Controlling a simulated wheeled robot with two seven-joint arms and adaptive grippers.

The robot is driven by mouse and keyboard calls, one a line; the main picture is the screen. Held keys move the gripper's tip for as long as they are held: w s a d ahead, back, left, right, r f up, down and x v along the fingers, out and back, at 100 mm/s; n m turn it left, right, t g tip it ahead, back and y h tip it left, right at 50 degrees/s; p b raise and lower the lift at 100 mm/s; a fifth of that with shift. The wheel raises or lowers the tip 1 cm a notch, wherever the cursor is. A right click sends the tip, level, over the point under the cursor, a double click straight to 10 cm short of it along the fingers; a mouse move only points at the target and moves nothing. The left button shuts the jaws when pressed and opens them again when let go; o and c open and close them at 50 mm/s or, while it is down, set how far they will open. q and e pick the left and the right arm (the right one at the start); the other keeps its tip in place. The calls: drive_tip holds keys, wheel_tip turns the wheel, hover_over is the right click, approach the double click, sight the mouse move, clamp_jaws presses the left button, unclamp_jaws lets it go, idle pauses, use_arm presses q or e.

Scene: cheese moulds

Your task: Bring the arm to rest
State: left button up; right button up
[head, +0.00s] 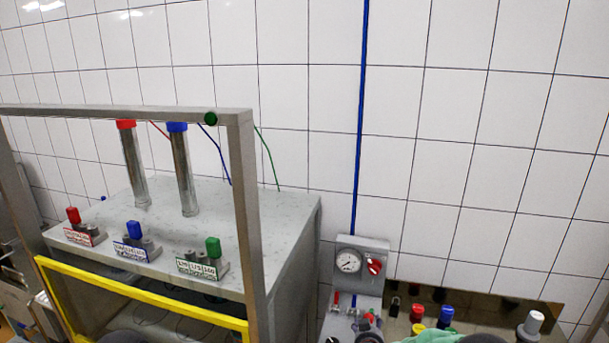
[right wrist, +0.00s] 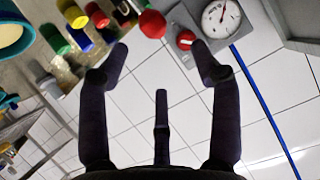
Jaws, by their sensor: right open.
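My right gripper (right wrist: 161,58) shows in the right wrist view. Its dark fingers are spread wide, with nothing between them. Beyond the fingers are white wall tiles. A pressure gauge (right wrist: 221,18) and a red knob (right wrist: 186,40) appear behind the tip of the right-hand finger. A red cap (right wrist: 152,23) appears above the gap between the fingers. I cannot tell how far the fingers are from these things. In the head view neither gripper can be made out. My left gripper is not seen in either view.
A grey cabinet (head: 290,215) with two capped cylinders stands at left, behind a metal frame (head: 247,200) with a yellow bar (head: 140,293). Several coloured caps, including a blue one (head: 446,313), crowd the lower right.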

drive_tip(key=s+a+f+n+g+y, duration=0.1)
drive_tip(key=s+a+f+g+y, duration=0.15)
drive_tip(key=s+f, duration=0.7)
drive_tip(key=s+a+f+g+y, duration=0.15)
drive_tip(key=s+f+g, duration=0.25)
drive_tip(key=s+f, duration=0.55)
drive_tip(key=s+a+f+g+y, duration=0.1)
drive_tip(key=s+a+f+g, duration=0.15)
drive_tip(key=s, duration=0.95)
drive_tip(key=s+a+f+g+y, duration=0.1)
drive_tip(key=s+a+g+y, duration=0.15)
drive_tip(key=s, duration=0.85)
wheel_tip(320, 180, down, 18)
drive_tip(key=w+a+n+b, duration=0.1)
drive_tip(key=b, duration=1.8)
drive_tip(key=shift+w+f+h+b, duration=0.2)
drive_tip(key=shift+h+b, duration=0.15)
